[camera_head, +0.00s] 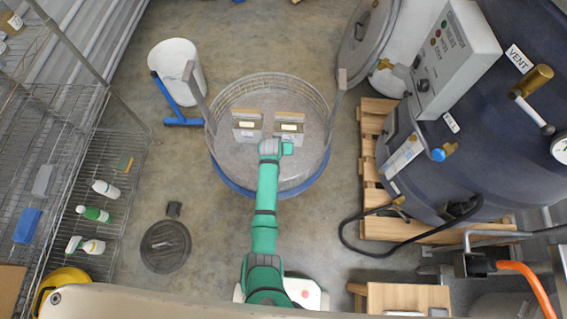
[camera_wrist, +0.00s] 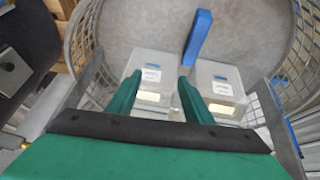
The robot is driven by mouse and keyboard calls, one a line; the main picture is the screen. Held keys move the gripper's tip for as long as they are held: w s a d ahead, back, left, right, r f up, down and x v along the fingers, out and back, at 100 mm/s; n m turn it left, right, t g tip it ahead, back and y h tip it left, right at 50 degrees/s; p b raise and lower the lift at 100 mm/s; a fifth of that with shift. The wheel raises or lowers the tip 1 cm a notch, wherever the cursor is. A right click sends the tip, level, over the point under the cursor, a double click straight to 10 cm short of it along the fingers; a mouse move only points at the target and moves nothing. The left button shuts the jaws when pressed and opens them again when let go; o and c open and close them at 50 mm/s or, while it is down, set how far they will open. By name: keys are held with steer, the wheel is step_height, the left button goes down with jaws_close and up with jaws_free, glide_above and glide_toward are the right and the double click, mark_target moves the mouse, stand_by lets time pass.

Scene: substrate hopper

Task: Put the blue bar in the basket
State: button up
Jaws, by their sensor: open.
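The blue bar (camera_wrist: 197,38) shows in the wrist view inside the round wire basket (camera_head: 217,110), over its grey floor. It looks narrow and slightly tilted in the picture. Whether it rests on the floor cannot be told. In the head view my arm likely hides it. My gripper (camera_wrist: 160,76) is open, with its two green fingers apart. The bar is beyond the right fingertip, and nothing shows held between the fingers. The basket wall also shows in the wrist view (camera_wrist: 88,35).
Two grey boxes with pale labels, the left one (camera_head: 247,135) and the right one (camera_head: 289,132), are in the basket. A wire shelf (camera_head: 75,165) holds bottles and a blue block (camera_head: 27,225). A dark tank (camera_head: 460,150) stands right. A white bin (camera_head: 178,70) stands behind.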

steer(key=s+d+r+n+t+h, duration=0.1)
steer(key=s+d+r, duration=0.1)
steer(key=d, duration=0.5)
steer(key=s+d+r+t, duration=0.1)
steer(key=d+t, duration=0.1)
steer(key=d, duration=0.5)
steer(key=s+d+r+n+t, duration=0.1)
steer(key=s+d+r, duration=0.15)
steer(key=s, duration=0.25)
steer(key=s+d+r+t, duration=0.1)
steer(key=s+d+r, duration=0.15)
steer(key=s, duration=0.25)
steer(key=s+a+r+t+y, duration=0.15)
steer(key=s+a+r, duration=0.25)
steer(key=s+r, duration=0.6)
steer(key=s+a+r+t+y, duration=0.15)
steer(key=s+a+r, duration=0.4)
steer(key=s, duration=0.85)
steer(key=s+a+r+m, duration=0.1)
steer(key=s+r, duration=0.1)
steer(key=r, duration=0.3)
steer(key=s+a+r+m+t+h, duration=0.1)
steer(key=s+a+r, duration=0.1)
steer(key=r, duration=0.2)
steer(key=shift+s+a+r+t, duration=0.15)
steer(key=shift+s+r+t, duration=0.15)
steer(key=shift+r, duration=0.1)
steer(key=shift+w, duration=0.1)
